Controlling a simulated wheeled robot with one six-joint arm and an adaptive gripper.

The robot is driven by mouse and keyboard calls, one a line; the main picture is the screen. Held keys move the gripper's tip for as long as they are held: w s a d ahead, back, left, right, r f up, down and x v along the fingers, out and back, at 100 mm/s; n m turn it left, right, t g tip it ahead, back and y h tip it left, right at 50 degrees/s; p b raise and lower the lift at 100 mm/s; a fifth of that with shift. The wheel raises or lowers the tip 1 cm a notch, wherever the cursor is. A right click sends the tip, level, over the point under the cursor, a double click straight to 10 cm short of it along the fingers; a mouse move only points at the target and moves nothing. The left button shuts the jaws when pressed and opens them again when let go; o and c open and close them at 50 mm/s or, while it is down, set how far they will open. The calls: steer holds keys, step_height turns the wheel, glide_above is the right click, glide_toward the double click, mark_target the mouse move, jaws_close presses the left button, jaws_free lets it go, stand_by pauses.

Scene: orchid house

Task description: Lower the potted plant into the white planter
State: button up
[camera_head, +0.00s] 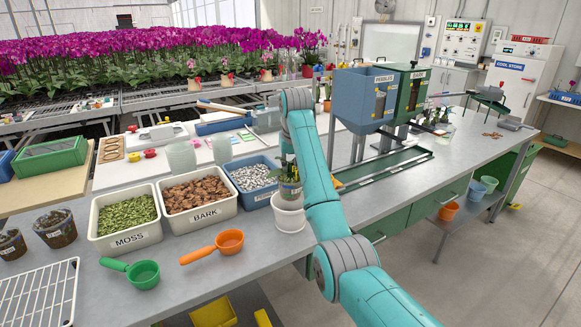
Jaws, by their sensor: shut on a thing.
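The potted plant (290,190) is a small clear-looking pot with a label and dark green leaves. It is upright, directly over the white planter (288,218), which stands on the grey bench right of the tubs. The pot's lower end overlaps the planter's rim; I cannot tell how deep it sits inside. My gripper (287,165) is at the plant, shut on the potted plant. My teal arm hides much of the gripper and the plant's right side.
Tubs of moss (128,240), bark (203,215) and pale perlite-like pieces (252,178) stand left of the planter. A green scoop (144,274) and an orange scoop (229,242) lie in front. A blue hopper (363,98) stands behind my arm. The bench's front edge is close to the planter.

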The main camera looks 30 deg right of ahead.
mark_target(291, 189)
steer(key=shift+f, duration=0.15)
steer(key=shift+f, duration=1)
steer(key=shift+f, duration=3.1)
stand_by(0.6)
steer(key=o, duration=0.9)
steer(key=c, duration=0.3)
steer(key=shift+r, duration=0.1)
steer(key=shift+r, duration=3.95)
